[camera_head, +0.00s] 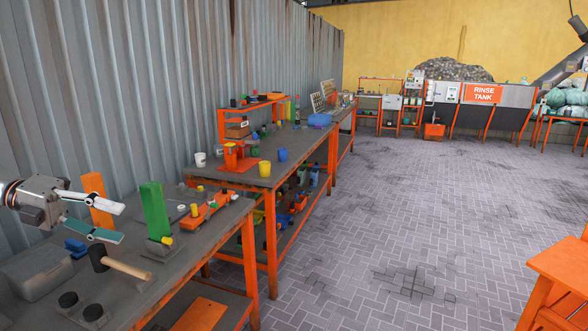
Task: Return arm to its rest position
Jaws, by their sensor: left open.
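My left gripper (119,223) comes in from the left above the near workbench (190,262). Its two fingers are spread apart and nothing is between them. A green upright block (154,209) stands just beyond the fingertips, apart from them in the picture. An orange upright block (97,197) stands behind the gripper and is partly hidden by it. A mallet with a black head (98,257) and a wooden handle (129,268) lies below the gripper. My right gripper is not in view.
A grey bin (36,270) and black round pieces (68,299) lie on the near bench. An orange tool (207,211) lies by its far end. Corrugated wall (110,110) runs along the left. The paved floor (400,220) is open on the right. An orange table (560,265) stands far right.

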